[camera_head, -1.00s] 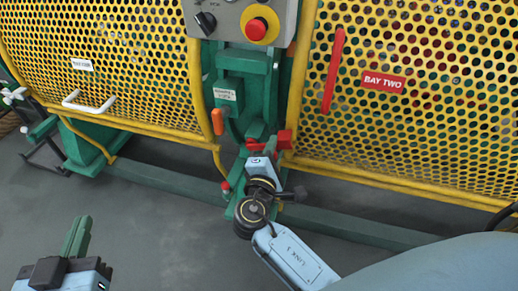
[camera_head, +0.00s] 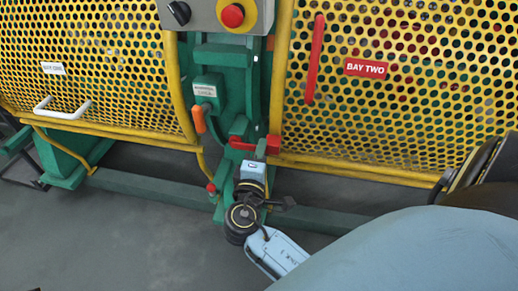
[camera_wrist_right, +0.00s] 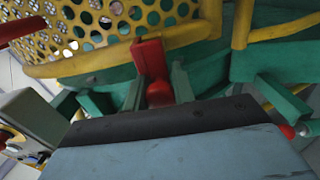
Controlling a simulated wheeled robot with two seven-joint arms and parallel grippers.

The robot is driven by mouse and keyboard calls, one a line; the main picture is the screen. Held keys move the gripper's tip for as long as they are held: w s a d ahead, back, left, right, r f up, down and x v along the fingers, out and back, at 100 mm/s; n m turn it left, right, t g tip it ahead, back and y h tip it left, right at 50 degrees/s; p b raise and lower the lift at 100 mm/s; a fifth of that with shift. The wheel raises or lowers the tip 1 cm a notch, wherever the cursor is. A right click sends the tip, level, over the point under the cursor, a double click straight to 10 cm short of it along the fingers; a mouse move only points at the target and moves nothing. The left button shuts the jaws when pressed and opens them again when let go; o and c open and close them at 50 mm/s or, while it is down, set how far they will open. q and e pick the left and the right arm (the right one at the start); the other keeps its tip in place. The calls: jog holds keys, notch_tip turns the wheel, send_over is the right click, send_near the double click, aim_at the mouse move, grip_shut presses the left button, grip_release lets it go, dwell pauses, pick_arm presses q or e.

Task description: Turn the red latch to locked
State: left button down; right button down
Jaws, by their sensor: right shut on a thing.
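The red latch (camera_head: 271,146) is at the foot of the green middle post, beside the lower corner of the yellow BAY TWO guard. Its arm points left, close to level. My right gripper (camera_head: 254,153) reaches it from below and is shut on it. In the right wrist view the red latch (camera_wrist_right: 151,60) stands between the two green fingers of my right gripper (camera_wrist_right: 158,90). The fingers hide part of its grip. My left gripper is out of the picture.
A vertical red bar (camera_head: 315,60) is on the BAY TWO guard (camera_head: 410,110). An orange handle (camera_head: 199,119) hangs left of the post, below a labelled green box (camera_head: 207,89). A control box with a red button (camera_head: 232,16) is above. A green floor beam (camera_head: 150,188) runs along the base.

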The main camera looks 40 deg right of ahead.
jog(key=shift+a+f, duration=0.1)
jog(key=c, duration=1.2)
grip_release()
jog(key=shift+o, duration=0.2)
jog(key=shift+s, duration=0.1)
jog(key=shift+s+a, duration=0.2)
jog(key=shift+a, duration=0.1)
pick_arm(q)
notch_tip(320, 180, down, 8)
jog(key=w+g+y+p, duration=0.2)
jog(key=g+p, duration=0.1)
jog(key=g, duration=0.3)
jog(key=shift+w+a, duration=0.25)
pick_arm(e)
jog(key=v, duration=1.2)
jog(key=shift+s+a, duration=0.15)
jog(key=shift+a, duration=0.05)
